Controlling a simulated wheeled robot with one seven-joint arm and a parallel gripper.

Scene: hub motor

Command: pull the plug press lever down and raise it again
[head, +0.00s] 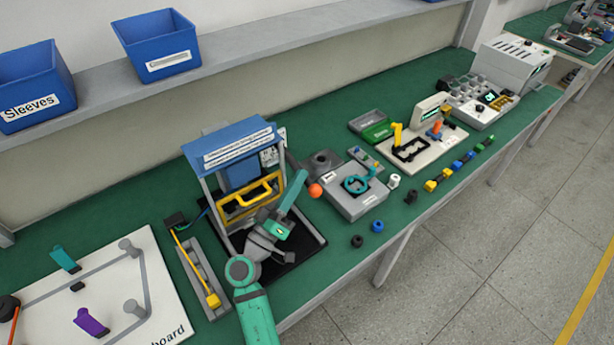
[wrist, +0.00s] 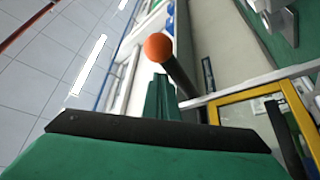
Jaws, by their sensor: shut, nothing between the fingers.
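The plug press lever shows as an orange ball knob (head: 315,190) at the right side of the blue-topped press frame (head: 235,145). In the wrist view the orange knob (wrist: 158,46) sits on a dark rod (wrist: 182,78). My gripper (head: 301,175) is in front of the frame's right side, its teal end pointing up, just left of the knob in the head view. In the wrist view my green fingers (wrist: 160,82) are together and empty, just below the knob in the picture. I cannot tell whether they touch the lever. Most of the rod is hidden in the head view.
A grey box with a teal ring (head: 358,195) stands to the right, with black and blue rings (head: 377,226) near the table edge.

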